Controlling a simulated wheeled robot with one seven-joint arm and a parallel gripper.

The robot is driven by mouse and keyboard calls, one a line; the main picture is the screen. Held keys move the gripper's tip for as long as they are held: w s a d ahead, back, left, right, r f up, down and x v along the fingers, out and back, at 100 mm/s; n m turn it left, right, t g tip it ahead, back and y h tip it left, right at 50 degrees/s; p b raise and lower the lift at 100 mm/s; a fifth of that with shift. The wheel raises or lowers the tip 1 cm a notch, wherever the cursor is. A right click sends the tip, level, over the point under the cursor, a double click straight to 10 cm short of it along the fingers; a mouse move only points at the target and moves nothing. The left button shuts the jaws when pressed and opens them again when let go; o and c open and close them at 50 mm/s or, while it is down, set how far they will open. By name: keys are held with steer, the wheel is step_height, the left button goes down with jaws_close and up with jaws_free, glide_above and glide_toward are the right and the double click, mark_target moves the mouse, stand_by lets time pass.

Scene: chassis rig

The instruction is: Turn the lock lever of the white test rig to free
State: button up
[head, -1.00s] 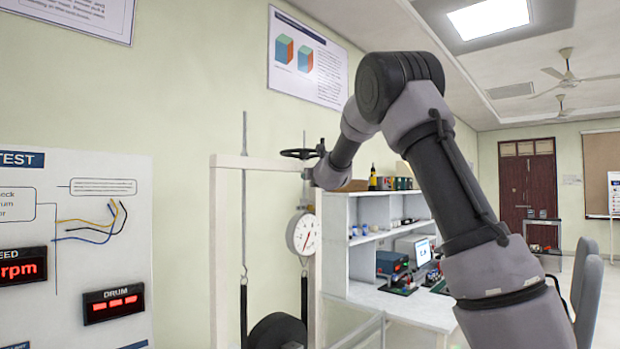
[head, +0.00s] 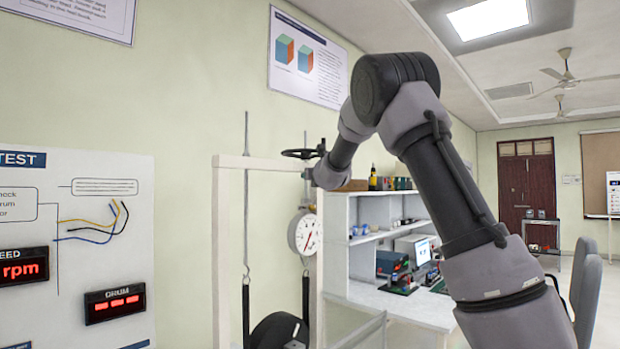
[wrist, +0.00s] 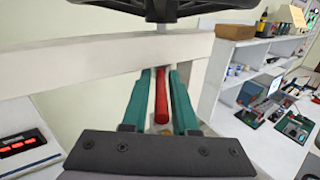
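The white test rig (head: 219,250) is an upright frame with a top beam, which crosses the wrist view (wrist: 70,92). A red lever (wrist: 162,98), taken as the lock lever, shows near the beam in the wrist view, pointing towards my gripper. My gripper (wrist: 161,76) has its teal fingers on either side of the red lever. They look apart, with narrow gaps beside it. In the head view my wrist is at the rig's upper right, and the fingers and lever cannot be made out.
A black handwheel (head: 303,153) sits above the beam, close over my fingers in the wrist view (wrist: 150,8). A round dial gauge (head: 305,233) and a dark drum (head: 279,331) are in the frame. A white shelf desk (head: 400,301) stands to the right.

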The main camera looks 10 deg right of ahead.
steer(key=s+d, duration=0.1)
steer(key=s, duration=0.9)
steer(key=shift+s+d, duration=0.25)
steer(key=shift+d, duration=0.15)
